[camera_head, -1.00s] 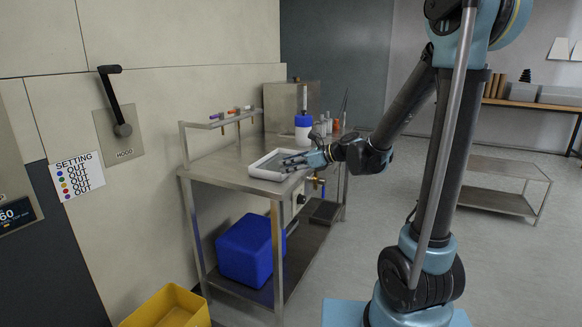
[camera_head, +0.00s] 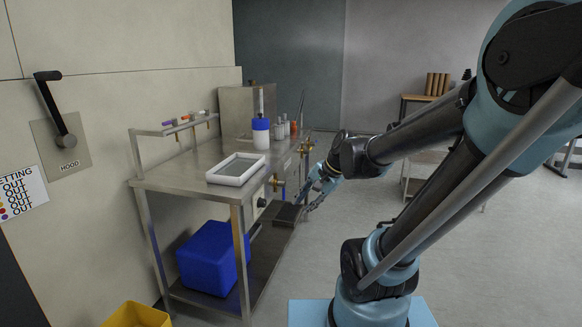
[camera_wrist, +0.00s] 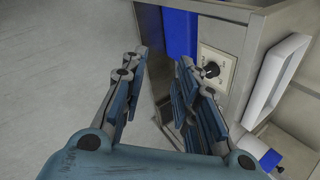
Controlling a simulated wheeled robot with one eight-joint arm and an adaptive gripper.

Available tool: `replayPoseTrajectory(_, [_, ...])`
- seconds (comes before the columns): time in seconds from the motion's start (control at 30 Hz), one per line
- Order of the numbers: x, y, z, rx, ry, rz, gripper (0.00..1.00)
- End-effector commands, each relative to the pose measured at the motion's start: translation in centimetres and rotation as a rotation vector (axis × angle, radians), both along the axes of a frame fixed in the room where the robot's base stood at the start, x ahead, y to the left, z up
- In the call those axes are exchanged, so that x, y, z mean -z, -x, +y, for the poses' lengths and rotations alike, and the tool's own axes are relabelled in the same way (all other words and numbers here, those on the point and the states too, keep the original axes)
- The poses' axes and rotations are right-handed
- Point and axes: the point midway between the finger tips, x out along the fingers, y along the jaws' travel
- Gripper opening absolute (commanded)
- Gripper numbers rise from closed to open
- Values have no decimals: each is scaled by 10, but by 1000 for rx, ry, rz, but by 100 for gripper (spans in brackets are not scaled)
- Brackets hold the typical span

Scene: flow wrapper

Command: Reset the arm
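My gripper (camera_head: 307,203) is at the end of my arm, beside the right front edge of the steel bench (camera_head: 172,172) and a little below its top. In the wrist view my gripper (camera_wrist: 163,75) has its two blue-grey fingers apart, with nothing between them. It is open and empty. A white-rimmed tray (camera_head: 211,178) lies on the bench top, to the left of my gripper and apart from it. The tray also shows at the right of the wrist view (camera_wrist: 272,85).
A control panel with a black knob (camera_wrist: 211,70) and brass taps (camera_head: 277,184) project from the bench front near my gripper. A blue-and-white bottle (camera_head: 261,135) stands on the bench. A blue bin (camera_head: 210,258) is on the lower shelf. Open floor lies to the right.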

Motion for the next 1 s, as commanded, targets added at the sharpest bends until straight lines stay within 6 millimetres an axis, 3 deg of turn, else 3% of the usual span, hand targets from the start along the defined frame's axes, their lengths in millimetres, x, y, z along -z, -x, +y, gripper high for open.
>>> replayPoseTrajectory(0.3, [32,62,-78,-314,351,-86,28])
replayPoseTrajectory(0.5, [48,97,-120,-506,530,-83,28])
replayPoseTrajectory(0.67, [55,114,-138,-604,609,-72,28])
replayPoseTrajectory(1.0, [57,118,-143,-637,633,-67,28])
